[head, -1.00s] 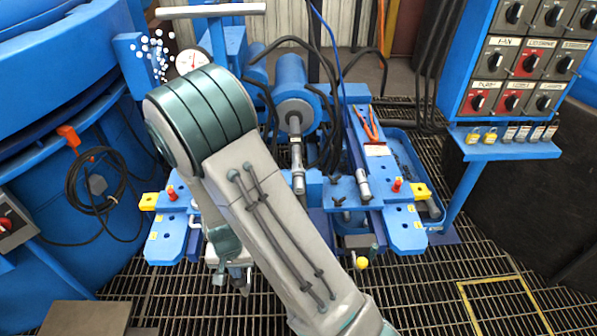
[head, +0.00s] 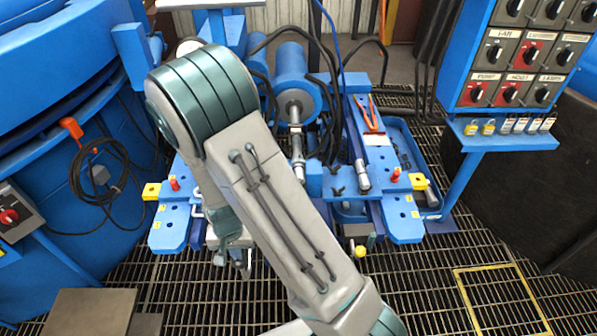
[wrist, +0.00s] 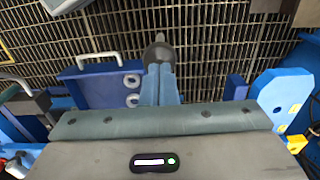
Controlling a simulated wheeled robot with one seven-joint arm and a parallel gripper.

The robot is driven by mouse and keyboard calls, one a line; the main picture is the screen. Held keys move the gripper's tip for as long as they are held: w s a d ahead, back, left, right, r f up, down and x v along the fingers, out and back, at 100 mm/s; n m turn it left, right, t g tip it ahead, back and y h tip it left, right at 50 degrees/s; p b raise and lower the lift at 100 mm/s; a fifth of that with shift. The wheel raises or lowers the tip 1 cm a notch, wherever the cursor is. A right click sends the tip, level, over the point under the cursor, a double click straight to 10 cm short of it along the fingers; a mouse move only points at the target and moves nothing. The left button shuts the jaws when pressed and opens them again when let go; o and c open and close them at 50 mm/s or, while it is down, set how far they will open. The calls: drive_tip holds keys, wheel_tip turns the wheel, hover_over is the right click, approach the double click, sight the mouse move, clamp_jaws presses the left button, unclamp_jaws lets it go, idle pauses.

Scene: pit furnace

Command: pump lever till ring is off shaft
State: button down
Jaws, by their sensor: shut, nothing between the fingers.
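My gripper (wrist: 160,85) is shut with its blue fingers together, pointing at a dark rounded grip (wrist: 159,50) just beyond the fingertips. This may be the lever's end; I cannot tell whether they touch. In the head view my arm crosses the middle and hides most of the gripper and whatever is behind it. A blue cylinder (head: 293,80) with a bright rod (head: 298,148) stands behind the arm on the blue rig. I cannot make out which part is the ring or the shaft. The round gauge (head: 189,47) is mostly hidden by my elbow.
The rig's blue side plates (head: 404,224) carry red pins and yellow blocks. A yellow knob (head: 364,251) stands at its front. A switch panel (head: 520,60) is at the right, and a big blue drum (head: 60,160) at the left. Grated floor (head: 400,295) is open in front.

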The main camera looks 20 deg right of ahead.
drive_tip(key=f+b, duration=0.1)
drive_tip(key=f, duration=0.1)
drive_tip(key=s+f+b, duration=0.1)
drive_tip(key=f+b, duration=0.1)
drive_tip(key=f, duration=0.1)
drive_tip(key=f+b, duration=0.2)
drive_tip(key=shift+s+a+f, duration=0.25)
drive_tip(key=shift+s+f, duration=0.05)
drive_tip(key=r+p, duration=0.3)
drive_tip(key=r, duration=0.1)
drive_tip(key=w+r+p, duration=0.1)
drive_tip(key=r+p, duration=0.2)
drive_tip(key=w+r+p, duration=0.1)
drive_tip(key=r+p, duration=0.2)
drive_tip(key=r, duration=0.1)
drive_tip(key=shift+w+d+r+p, duration=0.2)
drive_tip(key=shift+d+r+p, duration=0.1)
drive_tip(key=shift+d+p, duration=0.1)
drive_tip(key=shift+f, duration=0.1)
wheel_tip(320, 180, up, 5)
drive_tip(key=p, duration=0.3)
drive_tip(key=shift+p, duration=0.4)
